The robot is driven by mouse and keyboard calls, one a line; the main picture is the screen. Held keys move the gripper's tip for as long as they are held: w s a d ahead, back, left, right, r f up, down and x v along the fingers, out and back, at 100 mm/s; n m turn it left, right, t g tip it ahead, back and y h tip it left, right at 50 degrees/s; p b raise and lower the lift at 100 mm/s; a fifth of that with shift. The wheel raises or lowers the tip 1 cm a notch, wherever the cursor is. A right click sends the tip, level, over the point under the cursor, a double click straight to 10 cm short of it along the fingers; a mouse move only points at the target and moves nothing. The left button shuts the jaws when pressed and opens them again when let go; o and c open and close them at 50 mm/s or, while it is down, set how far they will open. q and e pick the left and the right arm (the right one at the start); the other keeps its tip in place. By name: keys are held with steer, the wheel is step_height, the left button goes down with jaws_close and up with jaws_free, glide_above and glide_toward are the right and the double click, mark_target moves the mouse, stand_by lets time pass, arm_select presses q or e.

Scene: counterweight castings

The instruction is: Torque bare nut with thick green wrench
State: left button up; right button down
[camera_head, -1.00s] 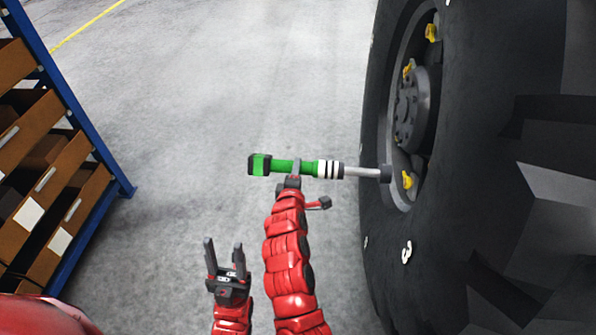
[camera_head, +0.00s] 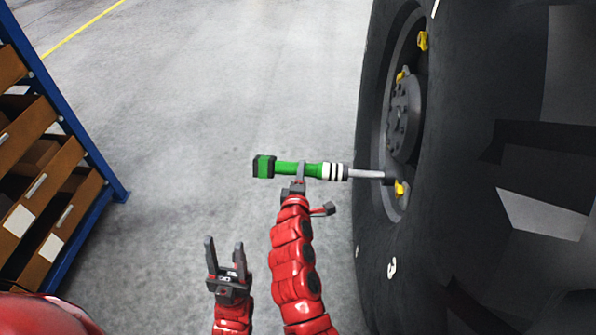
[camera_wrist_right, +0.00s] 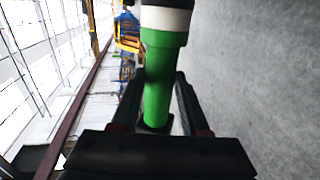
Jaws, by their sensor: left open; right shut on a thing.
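The thick green wrench (camera_head: 293,168) lies level in the head view, with a black end at left, white and black bands, and a grey shaft with a dark socket (camera_head: 390,179) at right. My right gripper (camera_head: 300,178) is shut on its green body, also seen in the right wrist view (camera_wrist_right: 160,90). The socket's tip is close to or touching a yellow-marked nut (camera_head: 401,188) low on the wheel hub (camera_head: 404,115); I cannot tell which. Other yellow pieces (camera_head: 423,40) sit higher on the rim. No nut is clearly bare. My left gripper (camera_head: 225,256) is open and empty at lower left.
A big black tyre (camera_head: 450,230) fills the right side. A blue-framed shelf (camera_head: 85,150) with brown bins (camera_head: 30,210) stands at left. The grey floor between them is clear, with a yellow line at upper left.

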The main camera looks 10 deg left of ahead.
mark_target(333, 177)
steer(key=shift+d+r+p, duration=0.2)
steer(key=shift+d+p, duration=0.9)
steer(key=shift+d, duration=0.2)
steer(key=shift+d+r+p, duration=0.15)
steer(key=shift+d+p, duration=0.95)
steer(key=shift+d, duration=0.2)
steer(key=shift+d+f, duration=0.1)
steer(key=shift+f, duration=0.05)
steer(key=shift+d+p, duration=1.25)
steer(key=shift+d, duration=0.55)
steer(key=shift+d, duration=0.55)
stand_by(1.1)
steer(key=shift+a+b, duration=0.45)
steer(key=shift+a, duration=0.25)
steer(key=shift+a+b, duration=1.95)
steer(key=shift+a, duration=1.2)
